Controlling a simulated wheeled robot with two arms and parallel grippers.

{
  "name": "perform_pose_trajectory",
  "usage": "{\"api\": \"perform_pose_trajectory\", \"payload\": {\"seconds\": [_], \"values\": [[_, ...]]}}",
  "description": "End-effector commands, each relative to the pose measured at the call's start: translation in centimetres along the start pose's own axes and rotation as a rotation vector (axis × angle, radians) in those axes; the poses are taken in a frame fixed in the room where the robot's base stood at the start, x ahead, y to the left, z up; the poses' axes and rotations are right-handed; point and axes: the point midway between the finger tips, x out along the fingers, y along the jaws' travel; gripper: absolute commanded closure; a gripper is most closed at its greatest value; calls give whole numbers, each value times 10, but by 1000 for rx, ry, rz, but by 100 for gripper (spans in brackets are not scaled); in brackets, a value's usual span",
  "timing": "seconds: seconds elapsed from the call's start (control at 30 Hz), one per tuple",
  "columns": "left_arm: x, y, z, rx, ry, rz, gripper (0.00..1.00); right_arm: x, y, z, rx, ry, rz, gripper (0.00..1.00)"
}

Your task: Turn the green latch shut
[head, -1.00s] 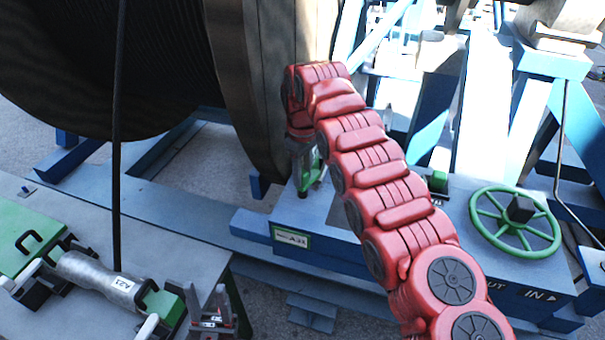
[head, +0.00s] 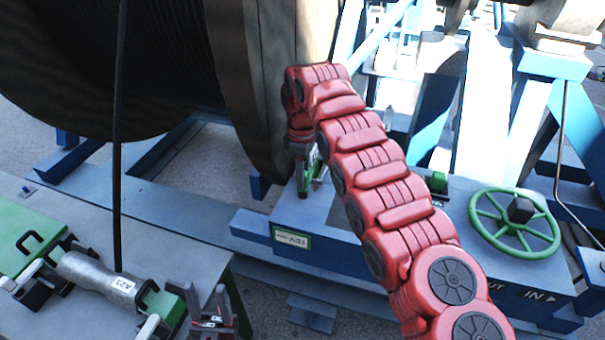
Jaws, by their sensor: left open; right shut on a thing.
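The green latch (head: 304,193) is on the blue base beside the large cable reel (head: 247,90). Only small green parts of it show below my red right arm. My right gripper (head: 306,172) is shut on the latch, pointing down. The arm's wrist and the gripper itself hide most of the latch, so its exact angle is hard to tell. My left gripper (head: 205,292) is open and empty at the bottom, by the front edge of the grey table.
A grey cylinder labelled A23 (head: 95,276) lies in green and black clamps on the table (head: 185,262). A black cable (head: 118,150) hangs down to it. A label reading A31 (head: 291,238) is on the blue base. A green handwheel (head: 514,222) stands at the right.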

Motion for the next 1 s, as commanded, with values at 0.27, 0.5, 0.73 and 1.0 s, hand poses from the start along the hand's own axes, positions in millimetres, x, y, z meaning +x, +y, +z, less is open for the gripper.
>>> {"api": "perform_pose_trajectory", "payload": {"seconds": [0.27,0.5,0.73,1.0], "values": [[0,0,0,0,0,0,50,-2,1,0,0,2,5,45],[0,0,0,0,0,0,50,-1,1,0,1,1,3,35],[0,0,0,0,0,0,50,-6,1,0,0,0,3,35],[27,-1,-5,0,0,0,50,-61,-1,-2,0,2,0,35]]}}
